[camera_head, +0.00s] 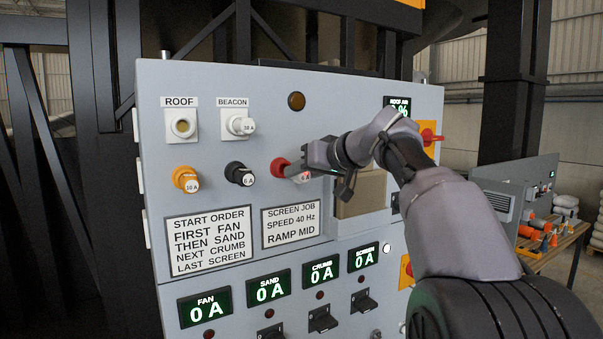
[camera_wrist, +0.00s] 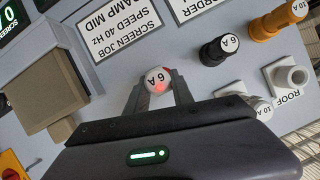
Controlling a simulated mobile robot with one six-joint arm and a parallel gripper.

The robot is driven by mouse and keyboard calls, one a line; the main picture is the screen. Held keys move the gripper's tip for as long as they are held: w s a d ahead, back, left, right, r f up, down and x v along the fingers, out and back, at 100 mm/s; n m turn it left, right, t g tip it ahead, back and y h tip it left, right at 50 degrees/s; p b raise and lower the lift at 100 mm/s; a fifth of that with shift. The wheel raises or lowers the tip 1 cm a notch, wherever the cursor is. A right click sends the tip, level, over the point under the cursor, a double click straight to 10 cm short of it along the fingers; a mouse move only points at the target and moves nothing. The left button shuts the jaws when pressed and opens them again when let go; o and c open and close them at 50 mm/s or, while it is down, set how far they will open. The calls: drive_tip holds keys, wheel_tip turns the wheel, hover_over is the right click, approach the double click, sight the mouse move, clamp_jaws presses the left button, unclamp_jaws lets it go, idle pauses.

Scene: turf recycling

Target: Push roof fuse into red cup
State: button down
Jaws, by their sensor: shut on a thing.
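The roof fuse (camera_wrist: 157,79), a white-ended plug marked 6 A, sits between the two fingers of my gripper (camera_wrist: 158,88). In the head view my gripper (camera_head: 298,171) is shut on it at the red cup (camera_head: 280,168) on the panel face. Red shows just behind the fuse's end in the wrist view. The fuse is in line with the cup, but the fingers hide how deep it sits. The white ROOF holder (camera_head: 182,124) at the upper left is empty.
A white BEACON fuse (camera_head: 241,125) stands above a black holder (camera_head: 239,174) and an orange holder (camera_head: 186,179), both with fuses. A beige box (camera_head: 361,195) juts out right of the red cup. Switches and displays line the lower panel.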

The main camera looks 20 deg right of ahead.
drive_tip(key=shift+w+a+p, duration=0.3)
drive_tip(key=shift+w+p, duration=0.5)
drive_tip(key=shift+w, duration=0.2)
drive_tip(key=shift+w+a+p, duration=0.25)
drive_tip(key=shift+w+p, duration=0.5)
drive_tip(key=shift+w, duration=0.2)
drive_tip(key=c, duration=1)
unclamp_jaws()
drive_tip(key=b+v, duration=0.4)
drive_tip(key=v, duration=1.3)
drive_tip(key=shift+s+d, duration=0.1)
drive_tip(key=shift+s, duration=0.1)
